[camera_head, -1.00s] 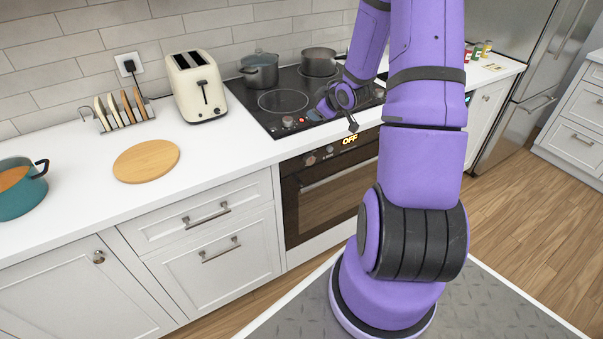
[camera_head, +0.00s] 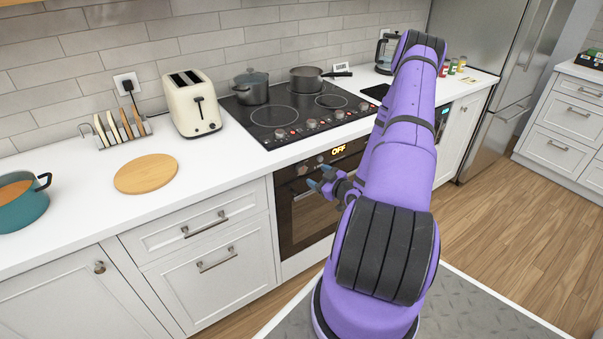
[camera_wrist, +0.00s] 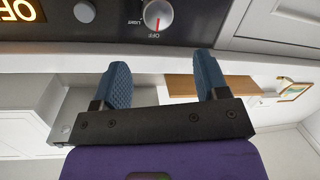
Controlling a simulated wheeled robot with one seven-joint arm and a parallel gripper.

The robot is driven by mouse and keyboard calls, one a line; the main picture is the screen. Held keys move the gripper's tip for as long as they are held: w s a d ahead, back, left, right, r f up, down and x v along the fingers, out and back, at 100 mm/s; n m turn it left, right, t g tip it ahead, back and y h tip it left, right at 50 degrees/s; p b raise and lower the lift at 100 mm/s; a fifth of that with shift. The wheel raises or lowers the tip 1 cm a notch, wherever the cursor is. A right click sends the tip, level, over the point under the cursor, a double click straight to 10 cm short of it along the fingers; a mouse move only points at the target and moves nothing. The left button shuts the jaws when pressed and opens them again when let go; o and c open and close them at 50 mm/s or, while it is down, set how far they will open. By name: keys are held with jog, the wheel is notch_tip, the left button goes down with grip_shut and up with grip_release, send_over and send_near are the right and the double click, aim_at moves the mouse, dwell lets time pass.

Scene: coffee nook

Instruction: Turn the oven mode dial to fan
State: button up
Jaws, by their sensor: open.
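The oven (camera_head: 312,205) is built in below the hob, with a dark control panel along its top. The panel's silver dial (camera_head: 302,170) is at its left end; it shows large in the wrist view (camera_wrist: 157,14), cut by the top edge. There the picture is upside down, the labels by the dial read LIGHT and OFF, and the dial's red mark points at OFF. Other labels are out of frame. My gripper (camera_head: 320,179) is in front of the oven, just below the panel. In the wrist view its blue fingers (camera_wrist: 160,65) are open, empty and apart from the dial.
A smaller round knob or button (camera_wrist: 84,12) sits beside the dial, then a lit OFF display (camera_head: 338,150). Hob knobs (camera_head: 311,124) line the counter above, with a pot (camera_head: 251,88) and a pan (camera_head: 306,79) behind.

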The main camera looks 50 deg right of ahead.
aim_at(303, 170)
jog(key=shift+m+t+h, duration=0.7)
jog(key=w, duration=0.2)
jog(key=w+f, duration=0.1)
jog(key=w, duration=0.2)
jog(key=w+d+f, duration=0.1)
jog(key=w, duration=0.2)
jog(key=shift+d+f, duration=0.1)
jog(key=shift+f, duration=0.1)
jog(key=shift+c, duration=0.3)
jog(key=c, duration=0.9)
